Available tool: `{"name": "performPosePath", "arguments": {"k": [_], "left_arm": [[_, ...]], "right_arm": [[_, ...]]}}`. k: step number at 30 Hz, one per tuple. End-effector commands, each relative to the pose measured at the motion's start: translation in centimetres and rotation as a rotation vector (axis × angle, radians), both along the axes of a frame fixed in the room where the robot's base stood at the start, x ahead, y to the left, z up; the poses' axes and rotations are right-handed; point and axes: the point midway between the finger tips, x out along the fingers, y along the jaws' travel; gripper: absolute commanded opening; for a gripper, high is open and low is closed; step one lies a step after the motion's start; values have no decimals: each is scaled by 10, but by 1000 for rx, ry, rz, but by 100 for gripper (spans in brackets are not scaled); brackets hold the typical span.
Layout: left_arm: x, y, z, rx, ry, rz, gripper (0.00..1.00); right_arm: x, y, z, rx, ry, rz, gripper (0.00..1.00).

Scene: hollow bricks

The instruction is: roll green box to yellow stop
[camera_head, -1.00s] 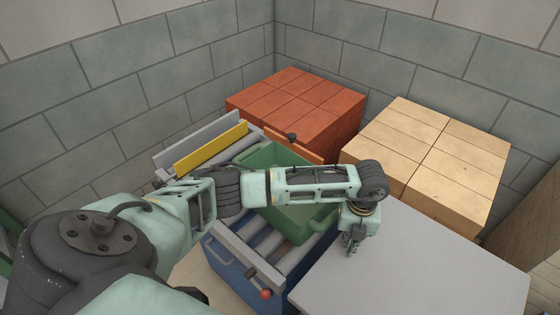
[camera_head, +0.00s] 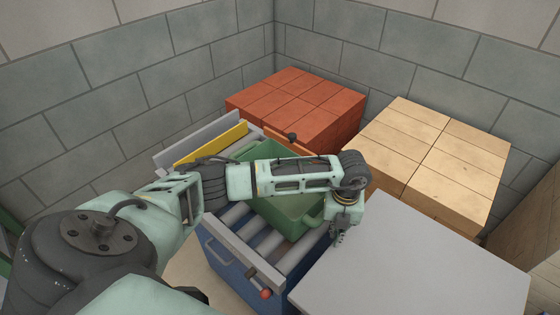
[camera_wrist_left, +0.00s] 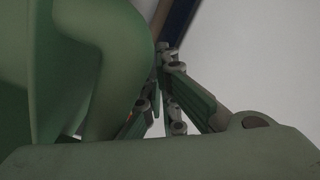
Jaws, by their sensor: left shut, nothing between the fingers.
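The green box (camera_head: 290,224) is an open-topped bin on the grey rollers, partly hidden under my left arm. The yellow stop (camera_head: 210,144) is a long bar across the far left end of the rollers, with a gap between it and the visible box. My left gripper (camera_head: 338,239) points down at the box's right end and is shut and empty. In the left wrist view its fingers (camera_wrist_left: 168,58) are close beside the green box wall (camera_wrist_left: 100,65); I cannot tell if they touch it. My right gripper is not in view.
The rollers (camera_head: 240,228) sit in a blue frame (camera_head: 238,275) with a red knob (camera_head: 266,294) at its near corner. A bare grey tabletop (camera_head: 420,270) is at the right. Red bricks (camera_head: 300,105) and tan blocks (camera_head: 430,155) stand behind, against block walls.

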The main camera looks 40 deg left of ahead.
Motion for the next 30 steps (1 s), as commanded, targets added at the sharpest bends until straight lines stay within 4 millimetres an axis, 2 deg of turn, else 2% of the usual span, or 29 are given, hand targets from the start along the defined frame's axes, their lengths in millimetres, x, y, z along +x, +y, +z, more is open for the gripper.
{"name": "performPosePath", "arguments": {"k": [30], "left_arm": [[3,52,0,1,0,1,0]], "right_arm": [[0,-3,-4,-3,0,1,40]]}}
